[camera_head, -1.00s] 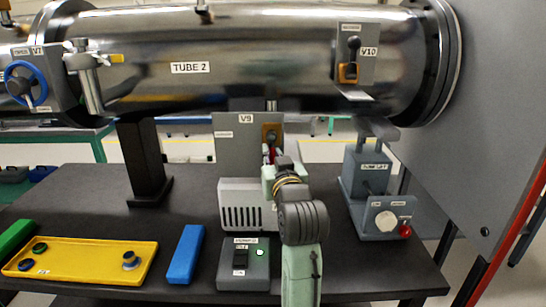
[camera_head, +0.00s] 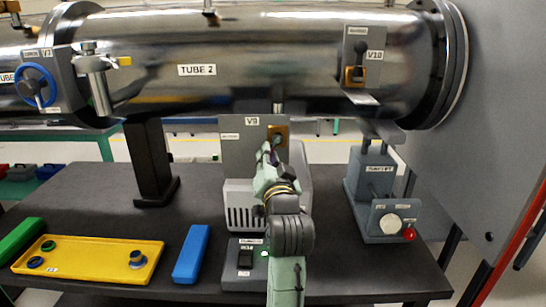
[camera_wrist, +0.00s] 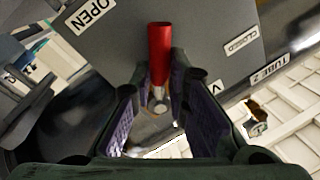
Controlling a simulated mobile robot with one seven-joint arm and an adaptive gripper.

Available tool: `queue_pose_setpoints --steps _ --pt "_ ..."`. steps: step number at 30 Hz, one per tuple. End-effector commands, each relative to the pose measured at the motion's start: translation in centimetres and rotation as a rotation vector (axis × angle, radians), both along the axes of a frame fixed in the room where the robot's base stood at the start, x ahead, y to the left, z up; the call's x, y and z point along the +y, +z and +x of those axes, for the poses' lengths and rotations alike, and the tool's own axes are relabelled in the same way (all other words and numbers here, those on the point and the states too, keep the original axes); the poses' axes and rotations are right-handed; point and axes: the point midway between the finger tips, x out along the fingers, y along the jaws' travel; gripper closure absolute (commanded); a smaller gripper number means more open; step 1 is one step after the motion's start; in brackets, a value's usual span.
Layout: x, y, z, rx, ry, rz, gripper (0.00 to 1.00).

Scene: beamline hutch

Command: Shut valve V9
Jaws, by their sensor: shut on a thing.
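Valve V9 is a grey panel (camera_head: 238,152) below TUBE 2, with a V9 label and an orange plate (camera_head: 284,130). In the wrist view its red lever handle (camera_wrist: 160,45) stands between my fingers, in front of the grey plate (camera_wrist: 190,25). An OPEN label (camera_wrist: 92,14) is to the left of the handle and a CLOSED label (camera_wrist: 241,41) to the right. My gripper (camera_wrist: 160,78) is shut on the red handle. In the head view my gripper (camera_head: 267,152) is in front of the panel and hides the lever.
Other valves V7 (camera_head: 38,85) and V10 (camera_head: 356,60) sit on the tube. On the black table are a yellow tray (camera_head: 100,250), a blue block (camera_head: 191,254), a control box (camera_head: 243,282) with a green lamp, and a grey pump unit (camera_head: 371,178) at right.

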Motion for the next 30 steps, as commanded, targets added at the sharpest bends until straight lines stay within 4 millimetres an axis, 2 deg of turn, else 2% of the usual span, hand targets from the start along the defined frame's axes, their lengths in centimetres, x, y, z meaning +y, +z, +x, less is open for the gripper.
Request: queue_pose_setpoints --steps 12,28,29,30 --pt "0.77 0.59 -0.03 -0.003 0.002 0.194 1.00" --pt "0.87 0.69 -0.03 -0.004 0.003 0.219 1.00" --pt "0.86 0.70 -0.02 -0.004 0.003 0.219 0.85" --pt "0.86 0.70 -0.03 -0.004 0.003 0.219 0.82"
